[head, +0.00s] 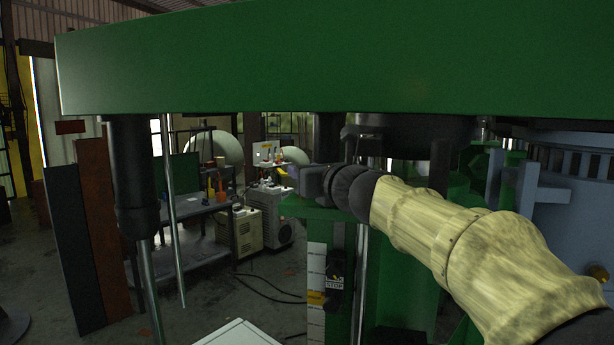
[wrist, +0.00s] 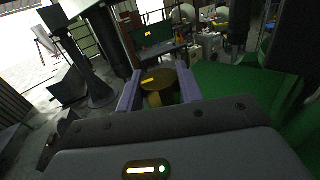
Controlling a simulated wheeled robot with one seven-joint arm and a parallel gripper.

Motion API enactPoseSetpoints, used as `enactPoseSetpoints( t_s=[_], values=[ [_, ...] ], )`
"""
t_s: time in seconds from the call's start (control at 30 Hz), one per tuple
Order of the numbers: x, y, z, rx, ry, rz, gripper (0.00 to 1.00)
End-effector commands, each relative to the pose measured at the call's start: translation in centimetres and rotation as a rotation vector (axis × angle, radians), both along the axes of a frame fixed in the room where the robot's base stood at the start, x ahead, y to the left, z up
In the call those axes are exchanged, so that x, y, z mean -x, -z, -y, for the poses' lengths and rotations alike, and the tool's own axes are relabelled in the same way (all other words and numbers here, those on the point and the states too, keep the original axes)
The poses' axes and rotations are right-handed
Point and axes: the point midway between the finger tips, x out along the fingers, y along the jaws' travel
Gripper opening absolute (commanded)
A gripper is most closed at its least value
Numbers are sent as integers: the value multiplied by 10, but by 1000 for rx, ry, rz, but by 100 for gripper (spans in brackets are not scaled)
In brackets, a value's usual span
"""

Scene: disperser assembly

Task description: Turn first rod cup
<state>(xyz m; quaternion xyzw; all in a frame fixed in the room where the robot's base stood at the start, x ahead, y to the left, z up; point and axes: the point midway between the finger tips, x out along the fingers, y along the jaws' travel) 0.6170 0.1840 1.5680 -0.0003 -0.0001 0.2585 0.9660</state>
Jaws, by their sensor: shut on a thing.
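In the head view, a dark rod cup (head: 133,175) hangs under the green beam at the left, around the top of a shiny rod (head: 151,280). Another dark cup (head: 327,135) shows under the beam near the middle, partly hidden behind my gripper (head: 312,183). In the wrist view, my gripper (wrist: 159,91) has its two purple-grey fingers on either side of a brownish round-faced piece (wrist: 165,80). The fingers are shut on this piece; I cannot tell for sure whether it is a rod cup. In the head view the held piece is hidden.
The green beam (head: 330,60) spans the top, close above my arm. A green column (head: 340,245) with a stop sign and scale stands below my gripper. A blue-grey machine (head: 560,185) is at the right. A desk (head: 195,210) and cabinets stand further back.

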Motion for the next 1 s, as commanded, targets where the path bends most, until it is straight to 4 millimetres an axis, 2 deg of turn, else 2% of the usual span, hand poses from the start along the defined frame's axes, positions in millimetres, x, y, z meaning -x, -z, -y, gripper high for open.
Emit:
enactPoseSetpoints(
  t_s=[0.17, 0.2, 0.3, 0.67, 0.83, 1.0],
  values=[
    [0, -1, 0, 0, 0, 1, 14],
    [0, -1, 0, 0, 0, 1, 40],
    [0, -1, 0, 0, -1, 1, 58],
    [2, 0, 2, 0, -1, 0, 58],
    [16, 0, 10, 1, 1, 2, 58],
    [42, 0, 25, 2, 1, 3, 58]
  ],
)
